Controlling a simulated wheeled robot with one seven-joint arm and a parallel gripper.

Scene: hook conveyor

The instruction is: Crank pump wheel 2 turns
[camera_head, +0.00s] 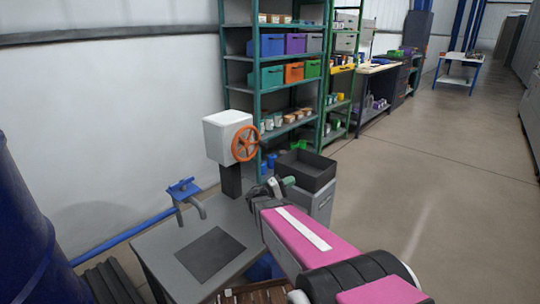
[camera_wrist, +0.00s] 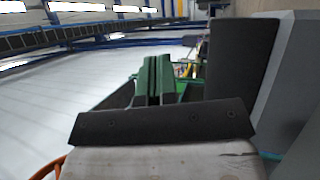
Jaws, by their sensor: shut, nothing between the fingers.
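The orange pump wheel (camera_head: 245,144) is mounted on the right face of a white box (camera_head: 224,132) on a dark post (camera_head: 231,181). In the wrist view, an orange curved edge (camera_wrist: 48,168) shows at the lower left; it looks like part of the wheel rim. My gripper (camera_head: 288,181) is below and to the right of the wheel in the head view, apart from it. Its green fingers (camera_wrist: 158,78) are together in the wrist view, with nothing held. The wheel's far side and its handle cannot be made out.
A grey bench (camera_head: 160,246) with a dark mat (camera_head: 210,254) and a blue-handled tap (camera_head: 185,188) stands below the pump. A dark open bin (camera_head: 306,170) is just behind my gripper. Green shelves (camera_head: 238,72) stand behind. The floor at right is clear.

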